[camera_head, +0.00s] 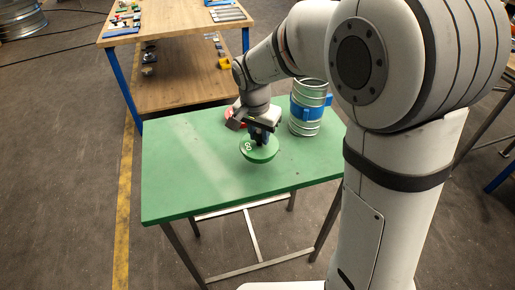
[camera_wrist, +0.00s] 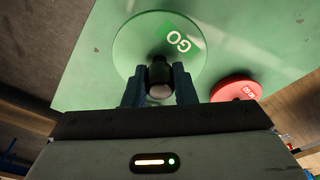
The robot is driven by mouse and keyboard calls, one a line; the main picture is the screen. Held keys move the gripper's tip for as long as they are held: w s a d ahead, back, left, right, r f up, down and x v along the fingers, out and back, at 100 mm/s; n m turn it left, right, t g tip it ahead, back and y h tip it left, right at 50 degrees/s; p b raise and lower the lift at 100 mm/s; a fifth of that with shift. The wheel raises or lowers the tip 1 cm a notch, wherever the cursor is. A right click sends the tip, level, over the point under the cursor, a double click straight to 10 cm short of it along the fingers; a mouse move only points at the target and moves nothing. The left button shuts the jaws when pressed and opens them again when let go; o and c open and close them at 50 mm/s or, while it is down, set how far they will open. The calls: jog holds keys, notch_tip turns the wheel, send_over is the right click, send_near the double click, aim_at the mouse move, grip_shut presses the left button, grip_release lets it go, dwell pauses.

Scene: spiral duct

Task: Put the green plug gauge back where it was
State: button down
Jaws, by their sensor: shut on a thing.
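The green plug gauge is a round green disc (camera_head: 259,150) marked GO with a dark upright handle. My gripper (camera_head: 262,133) is shut on that handle, above the green table (camera_head: 190,180). In the wrist view the gauge's disc (camera_wrist: 140,45) lies beyond the fingers, and the gripper (camera_wrist: 160,85) has one blue finger on each side of the dark knob. I cannot tell whether the disc touches the tabletop or hangs just above it.
A red disc gauge (camera_wrist: 236,89) lies on the table beside the green one; in the head view it is partly hidden behind my gripper (camera_head: 233,120). A spiral duct with a blue band (camera_head: 307,108) stands upright at the back right. The table's left half is clear. A wooden workbench (camera_head: 180,25) stands behind.

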aim_at(259, 145)
jog(key=shift+w+f, duration=0.1)
jog(key=shift+f, duration=2.65)
jog(key=shift+f, duration=0.25)
jog(key=c, duration=1.2)
grip_release()
jog(key=shift+r, duration=0.1)
